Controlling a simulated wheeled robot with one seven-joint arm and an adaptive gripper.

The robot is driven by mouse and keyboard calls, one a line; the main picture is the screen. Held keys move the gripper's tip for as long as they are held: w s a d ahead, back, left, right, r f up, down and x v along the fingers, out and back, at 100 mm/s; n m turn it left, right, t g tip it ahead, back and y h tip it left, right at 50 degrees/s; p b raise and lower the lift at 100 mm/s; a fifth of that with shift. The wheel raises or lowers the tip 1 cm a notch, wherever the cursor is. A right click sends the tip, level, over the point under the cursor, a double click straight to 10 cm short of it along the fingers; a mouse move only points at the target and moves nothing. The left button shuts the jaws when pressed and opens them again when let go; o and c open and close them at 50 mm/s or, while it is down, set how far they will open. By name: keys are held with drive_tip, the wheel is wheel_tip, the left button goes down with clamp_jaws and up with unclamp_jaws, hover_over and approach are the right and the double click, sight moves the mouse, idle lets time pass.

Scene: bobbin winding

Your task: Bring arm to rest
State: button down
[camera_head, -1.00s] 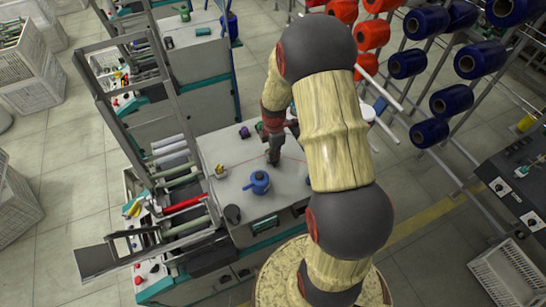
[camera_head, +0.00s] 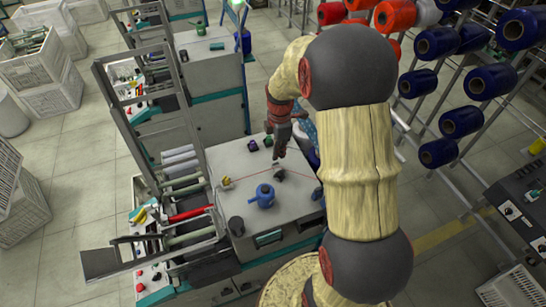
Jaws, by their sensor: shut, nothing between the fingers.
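My arm (camera_head: 355,185) reaches up through the right half of the head view and bends down over the winding machine's grey tabletop (camera_head: 235,165). My gripper (camera_head: 280,153) points down, shut and empty, above the back part of the tabletop. A small dark piece (camera_head: 279,175) lies just below its fingertips, apart from them as far as I can see. A blue pot-like item (camera_head: 262,196) stands in front of it. A thin red thread runs across the tabletop.
Small green (camera_head: 268,141) and purple (camera_head: 252,145) items sit behind my gripper. A dark cylinder (camera_head: 236,227) stands at the tabletop's front left. A metal frame and rollers (camera_head: 185,190) flank its left side. A rack of blue spools (camera_head: 460,120) stands to the right.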

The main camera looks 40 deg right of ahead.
drive_tip(key=shift+r, duration=0.25)
drive_tip(key=s+a+r+m+t+b, duration=0.2)
drive_tip(key=s+a+m+b, duration=0.5)
drive_tip(key=s+a+b, duration=0.1)
drive_tip(key=s+a+r+m+t+b, duration=0.3)
drive_tip(key=s+a+m+b, duration=0.5)
drive_tip(key=s+a, duration=0.3)
drive_tip(key=shift+a+r+t+b, duration=0.15)
drive_tip(key=shift+a+t+b, duration=0.15)
drive_tip(key=shift+b, duration=0.45)
